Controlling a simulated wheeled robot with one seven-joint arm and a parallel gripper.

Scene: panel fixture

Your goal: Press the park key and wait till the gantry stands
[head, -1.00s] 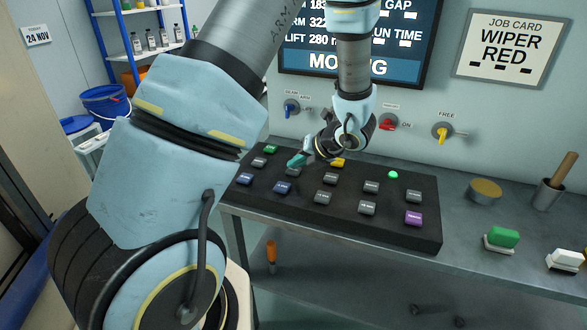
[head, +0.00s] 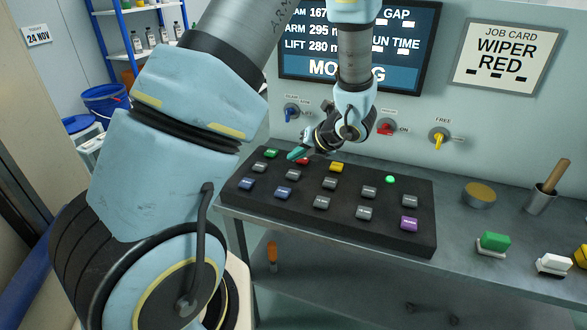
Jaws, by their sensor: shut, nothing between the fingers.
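A black key panel (head: 395,230) lies on the grey bench with several coloured keys: green (head: 271,153), red (head: 303,160), yellow (head: 336,167), blue, grey and purple (head: 409,223). The key labels are too small to read, so I cannot tell which is the park key. My gripper (head: 296,154) is shut and empty, its teal tip over the back left of the panel, close to the red key; contact is unclear. A wall screen (head: 300,58), partly hidden by my arm, shows a status starting "MO", with ARM 295 and LIFT 280.
Blue, red and yellow switches (head: 439,138) sit on the wall behind the panel. A green light (head: 390,180) glows on the panel. A round tin (head: 480,194), a cup with a stick (head: 541,200) and green and white blocks (head: 494,242) stand on the bench at right.

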